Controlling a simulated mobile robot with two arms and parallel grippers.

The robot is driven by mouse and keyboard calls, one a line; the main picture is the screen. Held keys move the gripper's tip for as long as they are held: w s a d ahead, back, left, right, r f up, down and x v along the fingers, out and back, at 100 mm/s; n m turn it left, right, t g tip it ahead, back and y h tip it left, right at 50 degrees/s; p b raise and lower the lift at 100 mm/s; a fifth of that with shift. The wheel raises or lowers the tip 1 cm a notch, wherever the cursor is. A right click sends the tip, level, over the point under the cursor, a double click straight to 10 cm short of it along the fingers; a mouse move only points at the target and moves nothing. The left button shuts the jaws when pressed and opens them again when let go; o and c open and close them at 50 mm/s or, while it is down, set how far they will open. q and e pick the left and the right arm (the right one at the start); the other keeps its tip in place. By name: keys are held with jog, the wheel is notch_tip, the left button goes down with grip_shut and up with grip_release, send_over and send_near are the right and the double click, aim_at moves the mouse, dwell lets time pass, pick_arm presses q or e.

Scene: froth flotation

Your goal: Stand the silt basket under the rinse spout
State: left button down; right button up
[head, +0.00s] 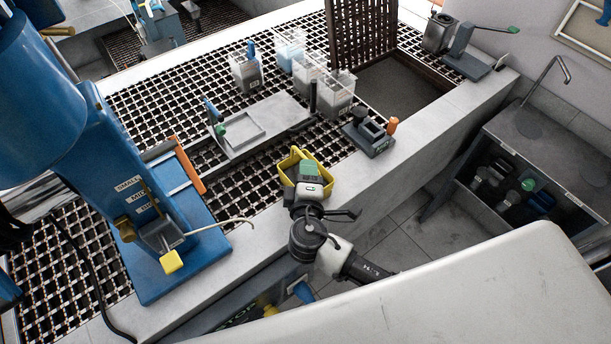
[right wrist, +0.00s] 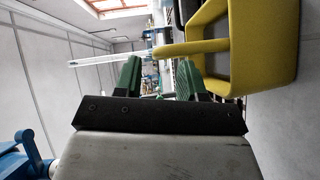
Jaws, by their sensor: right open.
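The yellow silt basket (head: 326,184) sits at the near edge of the grating, by the pale ledge. My right gripper (head: 307,170) is over it, with its green fingers in front of part of the basket. In the right wrist view the basket (right wrist: 222,84) is at the upper right, and its yellow bar reaches across near the open green fingers (right wrist: 158,78). I cannot tell whether the bar is between them. A thin bent spout (head: 565,68), likely the rinse spout, rises over the grey sink unit at the right. My left gripper is not in view.
A blue machine (head: 130,190) stands at the left. A raised grate (head: 362,28) is open beside a dark pit. The grey sink unit (head: 545,128) has bottles below.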

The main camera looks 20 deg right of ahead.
jog(key=x, duration=0.1)
jog(key=p+x, duration=0.1)
jog(key=x, duration=0.1)
jog(key=shift+w+d+r, duration=0.2)
jog(key=shift+w, duration=0.15)
jog(key=shift+w+f, duration=0.15)
jog(key=shift+w, duration=0.05)
jog(key=shift+s, duration=0.1)
grip_shut()
